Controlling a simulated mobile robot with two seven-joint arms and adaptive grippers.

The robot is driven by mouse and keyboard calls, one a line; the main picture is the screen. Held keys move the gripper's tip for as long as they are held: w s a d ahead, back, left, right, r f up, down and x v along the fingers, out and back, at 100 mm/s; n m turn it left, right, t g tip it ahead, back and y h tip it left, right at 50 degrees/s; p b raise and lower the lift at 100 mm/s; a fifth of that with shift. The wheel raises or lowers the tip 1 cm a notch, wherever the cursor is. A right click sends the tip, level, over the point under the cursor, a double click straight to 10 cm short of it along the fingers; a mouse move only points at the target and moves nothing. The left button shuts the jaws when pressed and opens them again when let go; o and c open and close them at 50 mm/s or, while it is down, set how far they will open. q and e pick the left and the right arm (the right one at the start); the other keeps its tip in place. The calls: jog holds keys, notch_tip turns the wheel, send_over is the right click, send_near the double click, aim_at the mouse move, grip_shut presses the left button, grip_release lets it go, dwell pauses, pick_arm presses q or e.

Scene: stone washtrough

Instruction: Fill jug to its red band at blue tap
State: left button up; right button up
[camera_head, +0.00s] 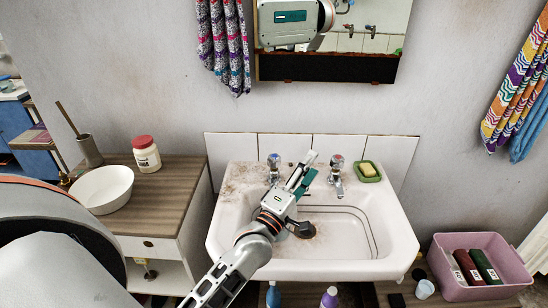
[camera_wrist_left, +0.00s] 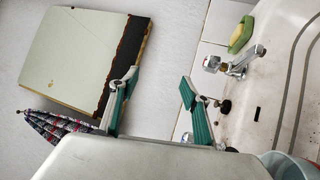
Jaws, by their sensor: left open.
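My left gripper (camera_head: 309,168) reaches over the basin, its fingers pointing at the back wall between the two taps. In the left wrist view it (camera_wrist_left: 160,85) is open, with nothing between its fingers. The blue-marked tap (camera_head: 274,164) stands at the basin's back left, just left of the gripper. The other tap (camera_head: 337,170) stands right of the gripper and also shows in the left wrist view (camera_wrist_left: 235,62). A pale teal curved rim (camera_wrist_left: 287,165) shows at the bottom of the left wrist view; I cannot tell if it is the jug. No red band is visible. My right gripper is out of view.
The white basin (camera_head: 390,235) has a green soap dish (camera_head: 368,178) at its back right. A cabinet (camera_head: 185,180) at left bears a white bowl (camera_head: 102,190) and a red-lidded jar (camera_head: 146,155). A pink crate (camera_head: 500,293) stands at lower right. A mirror (camera_head: 370,50) hangs above.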

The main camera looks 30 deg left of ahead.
aim_at(273, 162)
pick_arm(q)
jog(key=a+f+n+g+y, duration=0.1)
jog(key=a+f+n+y, duration=0.1)
jog(key=n, duration=0.6)
jog(key=a+f+n+g+y+p, duration=0.1)
jog(key=a+f+n+g+y, duration=0.1)
jog(key=a+n, duration=0.4)
jog(key=a+f+n+g+y, duration=0.2)
jog(key=a+f+n+y, duration=0.1)
jog(key=n, duration=0.7)
jog(key=shift+w+a+f+y, duration=0.1)
jog(key=shift+w+a+y, duration=0.1)
jog(key=shift+a+y, duration=0.3)
jog(key=shift+w+a+f+y, duration=0.1)
jog(key=shift+w+a+y, duration=0.1)
jog(key=shift+a+y, duration=0.3)
jog(key=shift+x, duration=3.85)
jog(key=c, duration=1.1)
jog(key=shift+h, duration=0.3)
